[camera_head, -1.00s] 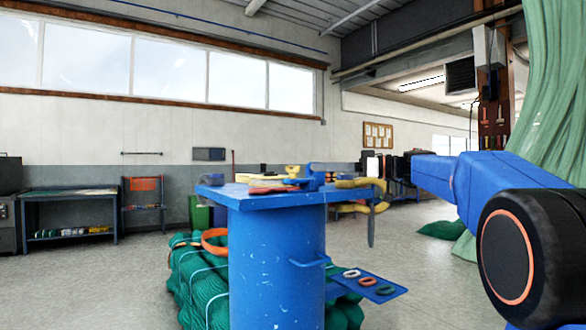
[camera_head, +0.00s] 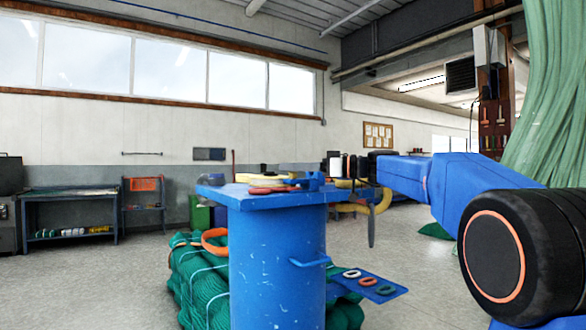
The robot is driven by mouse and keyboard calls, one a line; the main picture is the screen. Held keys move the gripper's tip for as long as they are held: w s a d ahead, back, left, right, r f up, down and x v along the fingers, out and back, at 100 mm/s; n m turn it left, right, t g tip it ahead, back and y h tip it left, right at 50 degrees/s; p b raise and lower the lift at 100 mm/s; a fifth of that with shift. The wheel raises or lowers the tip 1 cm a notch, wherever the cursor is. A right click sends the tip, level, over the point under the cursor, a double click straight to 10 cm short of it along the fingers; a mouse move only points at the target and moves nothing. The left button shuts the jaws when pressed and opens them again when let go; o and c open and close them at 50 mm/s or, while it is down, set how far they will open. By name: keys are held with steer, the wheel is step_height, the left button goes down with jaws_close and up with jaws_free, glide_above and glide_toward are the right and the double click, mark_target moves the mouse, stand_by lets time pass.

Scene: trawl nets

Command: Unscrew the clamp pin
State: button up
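A blue clamp-like fitting (camera_head: 314,181) sits at the right part of the top of a blue drum-shaped stand (camera_head: 277,262). The clamp pin itself is too small to make out.
A red-handled tool (camera_head: 268,190) and yellow items lie on the stand's top. Yellow loops (camera_head: 378,204) hang at its right side. A low blue shelf (camera_head: 372,287) holds several rings. Green netting (camera_head: 198,280) lies around the base. Floor at left is clear.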

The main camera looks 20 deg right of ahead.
jaws_close()
steer(key=shift+n+g+y, duration=0.5)
steer(key=shift+n+g, duration=0.2)
steer(key=shift+g, duration=0.3)
jaws_free()
steer(key=shift+d, duration=0.1)
